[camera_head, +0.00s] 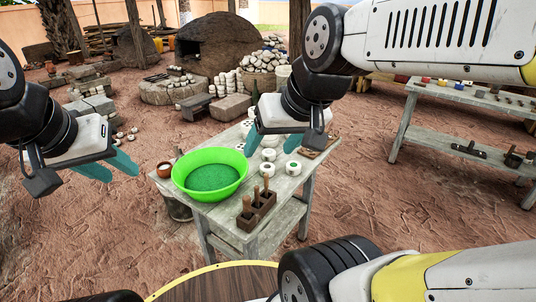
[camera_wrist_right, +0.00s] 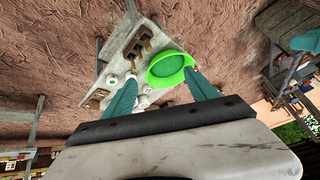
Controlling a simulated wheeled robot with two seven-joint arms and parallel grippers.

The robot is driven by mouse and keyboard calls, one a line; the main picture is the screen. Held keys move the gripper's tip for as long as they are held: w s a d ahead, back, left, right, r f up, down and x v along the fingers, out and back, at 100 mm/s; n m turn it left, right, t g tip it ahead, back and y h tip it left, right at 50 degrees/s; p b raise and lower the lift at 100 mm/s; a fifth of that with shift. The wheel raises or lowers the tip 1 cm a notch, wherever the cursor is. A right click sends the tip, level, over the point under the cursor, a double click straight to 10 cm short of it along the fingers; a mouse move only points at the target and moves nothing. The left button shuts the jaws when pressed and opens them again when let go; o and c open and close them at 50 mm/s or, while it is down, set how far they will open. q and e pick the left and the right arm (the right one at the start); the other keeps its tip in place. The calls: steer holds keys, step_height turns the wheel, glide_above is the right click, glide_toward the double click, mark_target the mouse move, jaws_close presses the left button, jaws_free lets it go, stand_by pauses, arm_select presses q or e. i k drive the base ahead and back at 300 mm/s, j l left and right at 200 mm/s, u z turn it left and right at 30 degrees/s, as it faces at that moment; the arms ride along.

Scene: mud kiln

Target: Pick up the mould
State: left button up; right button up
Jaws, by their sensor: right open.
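On the worktable (camera_head: 228,212) stand several white round pieces, some with green tops, such as this one (camera_head: 292,170). A brown wooden block with upright handled tools (camera_head: 257,210) stands near the table's front edge. I cannot tell for certain which thing is the mould. My right gripper (camera_head: 274,142) is open and empty above the back of the table, partly covering the white pieces. In the right wrist view its two teal fingers (camera_wrist_right: 160,80) are spread, with the white pieces and bowl beyond them. My left gripper (camera_head: 120,175) is open and empty, left of the table.
A bright green bowl (camera_head: 210,175) with green contents fills the table's left part. A small clay pot (camera_head: 165,169) sits at the left corner. Another bench (camera_head: 455,125) stands at right. Behind are a mud kiln (camera_head: 216,45) and stacked bricks. Bare ground lies between.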

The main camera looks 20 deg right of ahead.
mark_target(293, 168)
steer(key=i+j+z, duration=0.25)
steer(key=i, duration=0.2)
steer(key=i+j+z, duration=0.25)
steer(key=i, duration=0.2)
steer(key=l, duration=0.05)
